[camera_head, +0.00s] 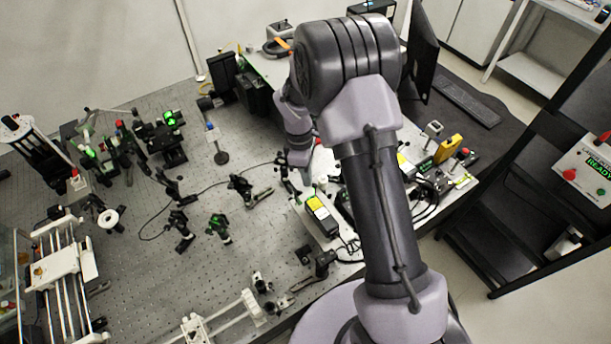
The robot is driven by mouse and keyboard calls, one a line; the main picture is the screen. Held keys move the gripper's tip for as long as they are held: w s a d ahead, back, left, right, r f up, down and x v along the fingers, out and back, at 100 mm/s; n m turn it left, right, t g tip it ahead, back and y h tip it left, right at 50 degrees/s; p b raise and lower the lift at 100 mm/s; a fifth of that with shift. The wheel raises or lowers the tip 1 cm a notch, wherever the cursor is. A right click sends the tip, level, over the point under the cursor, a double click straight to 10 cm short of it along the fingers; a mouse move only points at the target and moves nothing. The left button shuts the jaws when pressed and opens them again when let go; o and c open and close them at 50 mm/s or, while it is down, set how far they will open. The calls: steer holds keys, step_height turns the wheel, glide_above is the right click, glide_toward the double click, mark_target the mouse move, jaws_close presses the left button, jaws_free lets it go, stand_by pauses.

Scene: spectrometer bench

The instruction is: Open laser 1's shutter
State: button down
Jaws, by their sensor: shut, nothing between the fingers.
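My gripper (304,178) points down over the right part of the optical table, partly hidden by my own forearm. It is shut and empty. A second yellow unit (447,149) stands to the right of my arm, near the table's right edge. I cannot read which of them is laser 1. The shutter is too small to make out, and I cannot tell whether my gripper touches anything.
The perforated optical table (150,285) carries several small mounts, some with green glowing spots. A post with a round base (221,157) stands left of my gripper. A monitor (421,50) is behind my arm. A control box reading READY (590,170) is at far right.

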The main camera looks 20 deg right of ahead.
steer(key=shift+d+r, duration=0.1)
steer(key=shift+d, duration=0.05)
steer(key=w+d+f+g+y, duration=0.1)
steer(key=w+d+g+y, duration=0.1)
steer(key=d+y, duration=0.3)
steer(key=y, duration=0.2)
steer(key=shift+d+f+n+g+y+b, duration=0.3)
steer(key=shift+d+f, duration=0.05)
steer(key=shift+f, duration=0.05)
steer(key=shift+s+a, duration=0.1)
steer(key=shift+a, duration=0.25)
steer(key=shift+s+a+f, duration=0.15)
steer(key=shift+s+a, duration=0.05)
steer(key=shift+a, duration=0.3)
